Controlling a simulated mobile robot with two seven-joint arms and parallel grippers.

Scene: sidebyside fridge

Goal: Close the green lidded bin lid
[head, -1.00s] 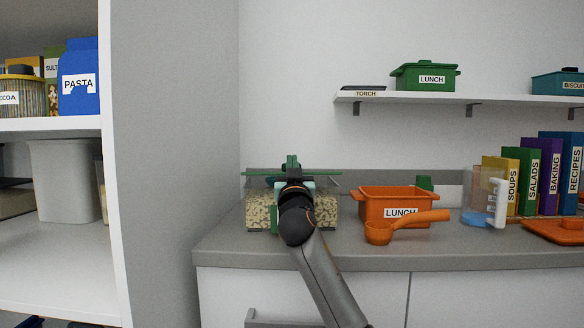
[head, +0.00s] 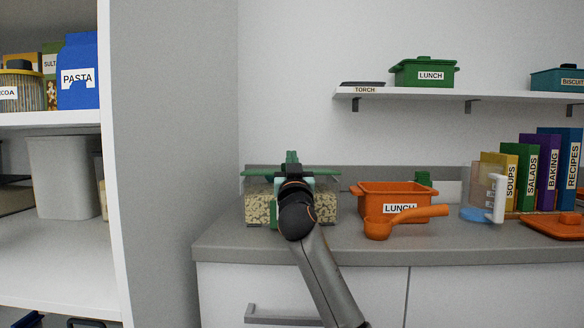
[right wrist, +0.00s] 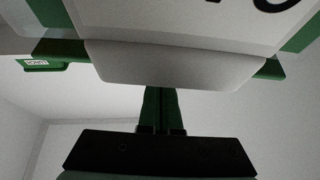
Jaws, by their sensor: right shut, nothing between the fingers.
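The green lidded bin (head: 259,207) stands on the counter at the middle left in the head view. It is clear, with speckled contents and a green strip down its front. Its flat green lid (head: 328,172) shows nearly edge-on and level at the bin's top; I cannot tell whether it is fully seated. My right gripper (head: 292,170) is at the middle of the lid, and my wrist and forearm hide the bin's centre. In the right wrist view its fingers (right wrist: 162,100) are together and empty, just below a pale, lettered surface with green edges. My left gripper is not in view.
An orange lunch box (head: 369,203) and an orange scoop (head: 378,228) are close on the right, then a clear jug (head: 475,192) and several books. A wall shelf (head: 480,98) holds a green lunch box (head: 407,75). A tall grey panel (head: 175,170) stands left.

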